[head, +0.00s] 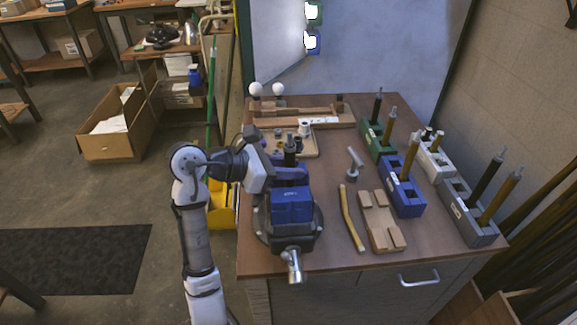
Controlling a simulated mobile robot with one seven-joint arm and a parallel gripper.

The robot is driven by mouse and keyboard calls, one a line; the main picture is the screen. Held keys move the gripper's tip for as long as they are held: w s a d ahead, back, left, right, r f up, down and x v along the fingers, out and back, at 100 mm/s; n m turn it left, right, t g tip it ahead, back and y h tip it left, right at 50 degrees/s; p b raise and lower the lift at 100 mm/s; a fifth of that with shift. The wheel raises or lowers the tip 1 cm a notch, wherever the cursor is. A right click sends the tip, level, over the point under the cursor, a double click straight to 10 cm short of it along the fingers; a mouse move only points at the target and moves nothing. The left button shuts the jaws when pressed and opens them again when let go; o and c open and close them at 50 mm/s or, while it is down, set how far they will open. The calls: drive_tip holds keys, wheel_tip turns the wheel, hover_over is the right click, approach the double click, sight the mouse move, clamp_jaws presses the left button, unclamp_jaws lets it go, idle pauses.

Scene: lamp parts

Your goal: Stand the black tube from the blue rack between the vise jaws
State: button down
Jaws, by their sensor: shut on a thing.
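The blue vise (291,206) stands on a dark round base at the left front of the bench. My gripper (283,159) reaches in from the left at the vise's back part and is shut on the black tube (290,154). The tube is upright with its grey tip on top, over the vise jaws. Its lower end is hidden, so I cannot tell whether it rests between the jaws. The blue rack (402,195) stands at the right of the bench with a brass-coloured tube (409,156) upright in it.
A green rack (375,146), a white rack (434,160) and a grey rack (467,222) holding tubes stand around the blue rack.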

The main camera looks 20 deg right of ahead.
drive_tip(key=shift+f, duration=0.45)
drive_tip(key=c, duration=1.2)
unclamp_jaws()
drive_tip(key=shift+o, duration=0.2)
